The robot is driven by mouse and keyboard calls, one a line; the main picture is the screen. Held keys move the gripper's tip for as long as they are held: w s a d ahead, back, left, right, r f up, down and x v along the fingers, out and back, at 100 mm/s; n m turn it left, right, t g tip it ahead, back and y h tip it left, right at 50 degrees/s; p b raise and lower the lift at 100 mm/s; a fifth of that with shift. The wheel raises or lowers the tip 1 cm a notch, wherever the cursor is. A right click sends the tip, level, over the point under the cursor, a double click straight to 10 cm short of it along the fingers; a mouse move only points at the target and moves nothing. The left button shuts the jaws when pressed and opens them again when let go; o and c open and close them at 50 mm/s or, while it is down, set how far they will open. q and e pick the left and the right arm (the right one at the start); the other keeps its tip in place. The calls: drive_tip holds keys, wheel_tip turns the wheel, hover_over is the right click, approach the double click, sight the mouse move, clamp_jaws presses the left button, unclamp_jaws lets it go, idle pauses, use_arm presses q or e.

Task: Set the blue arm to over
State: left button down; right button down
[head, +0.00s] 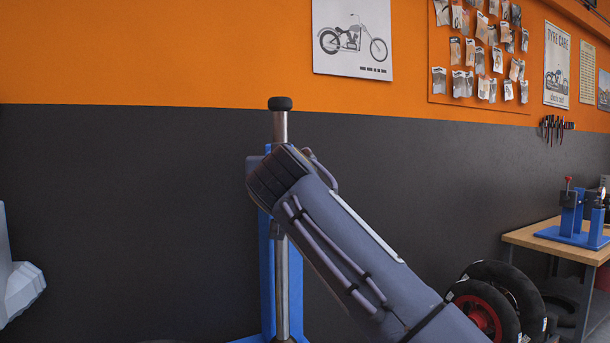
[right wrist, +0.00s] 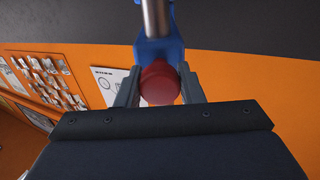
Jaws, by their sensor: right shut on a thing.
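In the right wrist view a red round knob (right wrist: 159,84) sits between the two fingers of my right gripper (right wrist: 161,72), which is shut on it. Beyond the knob is a blue part (right wrist: 158,48), apparently the blue arm, with a metal rod (right wrist: 155,16) behind it. In the head view a blue upright (head: 266,285) stands beside a vertical metal rod (head: 283,300) with a black cap (head: 280,103). My right arm crosses in front of them and hides the knob, the blue arm and the right gripper there. My left gripper is not in view.
At the right stands a wooden workbench (head: 552,240) with a blue fixture (head: 572,220) on it. A dark grey and orange wall with posters (head: 351,40) is behind.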

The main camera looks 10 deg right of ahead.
drive_tip(key=w+a+m+g+h+p, duration=0.1)
drive_tip(key=w+a+m+h+p, duration=0.1)
drive_tip(key=a+p, duration=0.7)
drive_tip(key=w+a+m+g+h+p, duration=0.2)
drive_tip(key=a+p, duration=0.6)
drive_tip(key=p, duration=0.8)
drive_tip(key=shift+w+a+f+m+h, duration=0.3)
drive_tip(key=shift+w+m+h, duration=0.4)
drive_tip(key=shift+w+h, duration=0.9)
drive_tip(key=shift+s+h, duration=0.3)
drive_tip(key=shift+s, duration=0.05)
drive_tip(key=c, duration=1.4)
unclamp_jaws()
drive_tip(key=shift+c, duration=0.2)
drive_tip(key=o, duration=0.5)
drive_tip(key=shift+a+r, duration=0.1)
drive_tip(key=shift+a, duration=0.1)
drive_tip(key=shift+d+r, duration=0.1)
drive_tip(key=shift+d, duration=0.05)
